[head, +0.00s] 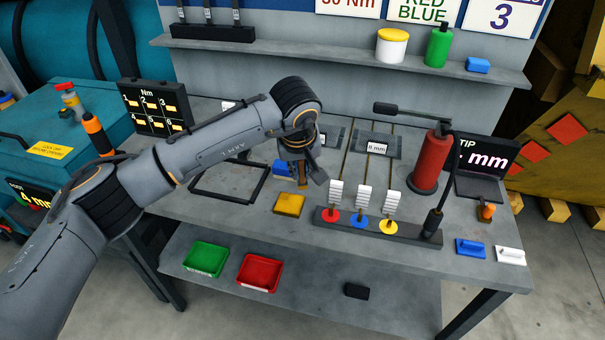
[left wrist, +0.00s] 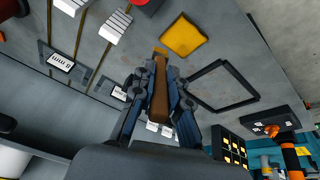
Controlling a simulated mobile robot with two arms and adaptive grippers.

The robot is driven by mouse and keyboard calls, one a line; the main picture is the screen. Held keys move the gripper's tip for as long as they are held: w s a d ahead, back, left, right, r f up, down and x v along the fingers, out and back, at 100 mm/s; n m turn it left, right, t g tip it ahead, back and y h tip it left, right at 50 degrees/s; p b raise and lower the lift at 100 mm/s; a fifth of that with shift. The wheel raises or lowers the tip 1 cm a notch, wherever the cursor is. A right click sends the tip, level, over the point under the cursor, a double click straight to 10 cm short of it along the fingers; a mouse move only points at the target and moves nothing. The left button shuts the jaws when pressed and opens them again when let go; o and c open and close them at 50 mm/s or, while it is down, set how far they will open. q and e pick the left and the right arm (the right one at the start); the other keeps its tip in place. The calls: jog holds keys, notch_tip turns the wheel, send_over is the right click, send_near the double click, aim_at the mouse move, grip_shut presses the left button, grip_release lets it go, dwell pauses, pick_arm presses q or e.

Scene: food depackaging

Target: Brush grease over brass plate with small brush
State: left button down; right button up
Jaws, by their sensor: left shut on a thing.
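The brass plate (head: 289,204) is a flat yellow square lying on the grey bench, left of the rack with the coloured knobs. It also shows in the left wrist view (left wrist: 183,37). My left gripper (head: 303,172) is above the bench, just behind the plate. Its fingers (left wrist: 160,95) are shut on the small brush, whose brown handle (left wrist: 160,88) lies between them. A yellowish tip points toward the plate's near corner in the wrist view. I cannot tell whether the tip touches the plate. My right gripper is not in view. No grease can be made out.
A black square frame (head: 231,195) lies left of the plate. A rack (head: 382,228) with red, blue and yellow knobs stands to the right, with a red cylinder (head: 428,165) behind it. A blue block (head: 283,168) sits beside the gripper. Bare bench lies in front of the plate.

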pick_arm(q)
jog(key=shift+d+r, duration=0.1)
jog(key=shift+r, duration=0.45)
notch_tip(320, 180, up, 2)
jog(key=shift+d+r+p, duration=0.1)
jog(key=shift+d+p, duration=0.05)
jog(key=shift+p, duration=0.3)
